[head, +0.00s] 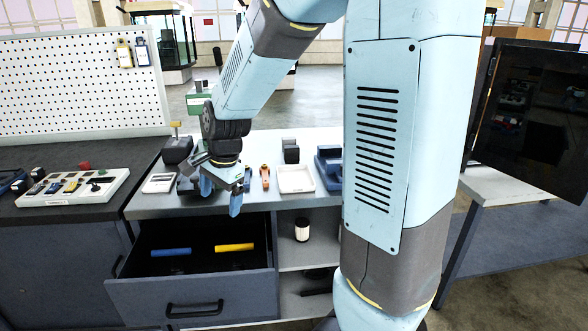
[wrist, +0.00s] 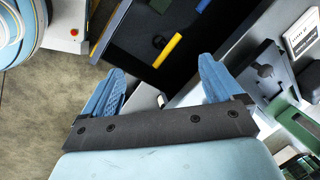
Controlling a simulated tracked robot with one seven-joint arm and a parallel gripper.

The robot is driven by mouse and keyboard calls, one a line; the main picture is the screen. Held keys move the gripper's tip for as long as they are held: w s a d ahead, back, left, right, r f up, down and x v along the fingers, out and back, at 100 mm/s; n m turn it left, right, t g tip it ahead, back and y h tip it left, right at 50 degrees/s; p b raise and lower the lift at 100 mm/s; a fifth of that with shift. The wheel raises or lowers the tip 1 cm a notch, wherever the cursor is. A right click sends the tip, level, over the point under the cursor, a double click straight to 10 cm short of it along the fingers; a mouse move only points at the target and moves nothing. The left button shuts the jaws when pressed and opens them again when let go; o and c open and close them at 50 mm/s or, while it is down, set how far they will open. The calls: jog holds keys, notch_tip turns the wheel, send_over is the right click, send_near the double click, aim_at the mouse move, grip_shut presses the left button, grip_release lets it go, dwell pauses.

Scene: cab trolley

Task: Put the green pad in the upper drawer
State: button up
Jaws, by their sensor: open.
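The upper drawer (head: 215,292) is pulled open below the bench top. A blue bar (head: 170,252) and a yellow bar (head: 234,247) lie inside it. My gripper (head: 221,196) is open, with blue fingers pointing down above the front edge of the bench, near the drawer's back. In the wrist view nothing shows between the fingers (wrist: 162,76).
A white tray (head: 296,179), an orange tool (head: 265,176) and a blue device (head: 330,165) stand on the bench. A white parts tray (head: 75,188) lies left. A white jar (head: 302,230) stands on the shelf beside the drawer.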

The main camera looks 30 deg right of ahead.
jog(key=s+d+r+n+t, duration=0.1)
jog(key=s+d+r+n, duration=0.4)
jog(key=s, duration=0.4)
jog(key=s+d+r+n+t+h, duration=0.1)
jog(key=s+d+r+n+t, duration=0.1)
jog(key=s+d+r+n, duration=0.3)
jog(key=s+r+n, duration=0.2)
jog(key=s+r, duration=0.2)
jog(key=s, duration=0.1)
jog(key=shift+h, duration=0.3)
jog(key=shift+s, duration=0.1)
